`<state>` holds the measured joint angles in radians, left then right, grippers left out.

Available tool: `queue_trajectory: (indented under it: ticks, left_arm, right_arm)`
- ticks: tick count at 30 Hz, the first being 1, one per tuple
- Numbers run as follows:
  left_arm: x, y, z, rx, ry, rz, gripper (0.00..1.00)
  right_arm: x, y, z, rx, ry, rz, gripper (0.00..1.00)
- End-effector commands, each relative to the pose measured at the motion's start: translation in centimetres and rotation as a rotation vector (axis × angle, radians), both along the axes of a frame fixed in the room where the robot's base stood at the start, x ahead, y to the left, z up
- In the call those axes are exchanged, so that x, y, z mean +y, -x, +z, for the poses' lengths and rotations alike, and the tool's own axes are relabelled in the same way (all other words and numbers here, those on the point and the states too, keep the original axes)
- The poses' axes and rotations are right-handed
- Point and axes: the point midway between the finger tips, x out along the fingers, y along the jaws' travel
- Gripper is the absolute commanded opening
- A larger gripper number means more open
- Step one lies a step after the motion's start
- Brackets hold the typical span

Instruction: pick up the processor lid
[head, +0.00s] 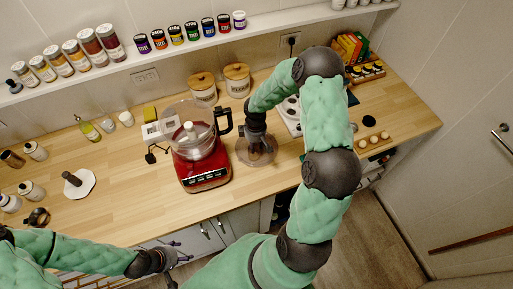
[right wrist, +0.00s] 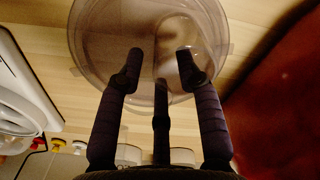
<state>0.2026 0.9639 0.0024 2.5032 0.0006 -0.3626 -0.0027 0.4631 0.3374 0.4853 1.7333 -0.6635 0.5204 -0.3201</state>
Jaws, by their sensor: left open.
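The processor lid (head: 245,155) is a clear round disc lying on the wooden counter, right of the red food processor (head: 203,175). My right gripper (head: 257,148) points down at it from above. In the right wrist view the lid (right wrist: 95,40) fills the upper middle, with a clear rounded raised part near the fingertips. My right gripper's dark fingers (right wrist: 160,62) are apart and overlap the lid in this view. I cannot tell whether they touch it or grip its raised part. My left gripper (head: 172,262) is open and empty near the counter's front edge, away from the lid.
Two canisters with wooden lids (head: 203,90) stand behind the lid. A white appliance (head: 290,115) stands close on its right, partly hidden by my arm. A wooden egg holder (head: 374,142) lies further right. A jar shelf (head: 75,72) runs along the wall.

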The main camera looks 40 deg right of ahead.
Motion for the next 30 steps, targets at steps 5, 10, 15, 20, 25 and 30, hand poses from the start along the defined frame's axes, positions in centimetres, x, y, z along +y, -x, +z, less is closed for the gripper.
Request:
queue_trajectory:
  ticks: [5,10,15,20,25,30]
  left_arm:
    - [0.0,0.0,0.0,0.000,0.000,0.000,0.63]
    - [0.0,0.0,0.0,0.000,0.000,0.000,0.63]
    - [0.0,0.0,0.0,0.000,0.000,0.000,0.63]
    - [0.0,0.0,0.0,0.000,0.000,0.000,0.63]
    - [0.0,0.0,0.0,0.000,0.000,0.000,0.63]
    - [0.0,0.0,0.0,0.000,0.000,0.000,0.63]
  right_arm:
    - [0.0,0.0,0.1,0.000,0.000,0.000,0.24]
    - [0.0,0.0,0.1,0.000,0.000,0.000,0.00]
    - [0.0,0.0,0.1,-0.001,0.000,-0.001,0.00]
    - [0.0,0.0,0.1,-0.001,0.000,-0.001,0.00]
    - [-0.1,-0.1,0.8,-0.003,0.001,-0.001,0.00]
    - [-0.1,-0.1,2.6,-0.004,0.002,-0.001,0.00]
